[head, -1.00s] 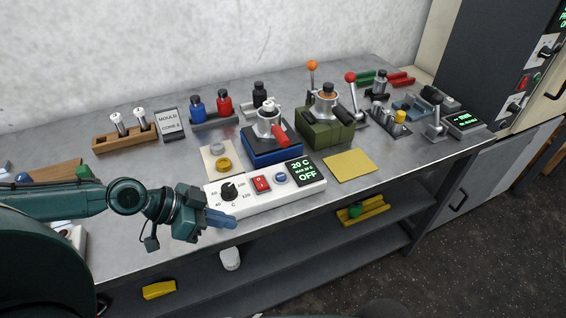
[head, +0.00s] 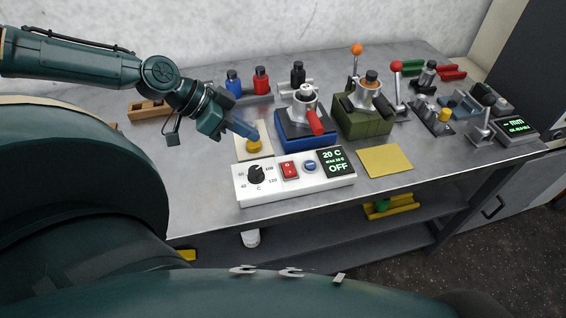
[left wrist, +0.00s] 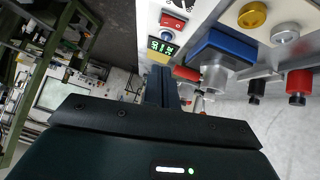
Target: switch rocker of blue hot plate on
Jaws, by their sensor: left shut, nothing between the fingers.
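The blue hot plate (head: 309,143) stands on the steel bench with a metal pot (head: 305,108) with a red handle on it. In front of it is the white control box (head: 270,191) with a black dial (head: 256,175), a red rocker (head: 290,170), a blue button (head: 310,166) and a display (head: 335,162) reading 20 C and OFF. The rocker also shows in the left wrist view (left wrist: 172,22). My left gripper (head: 243,129) is shut and empty, above the bench behind the box's left part, near a yellow knob-like piece (head: 254,146). My right gripper is not in view.
A green block (head: 362,122) with another pot stands right of the hot plate. Levers with orange and red balls rise behind and beside it. A yellow plate (head: 385,160) lies right of the box. Blue (head: 233,85) and red (head: 261,82) bottles stand behind.

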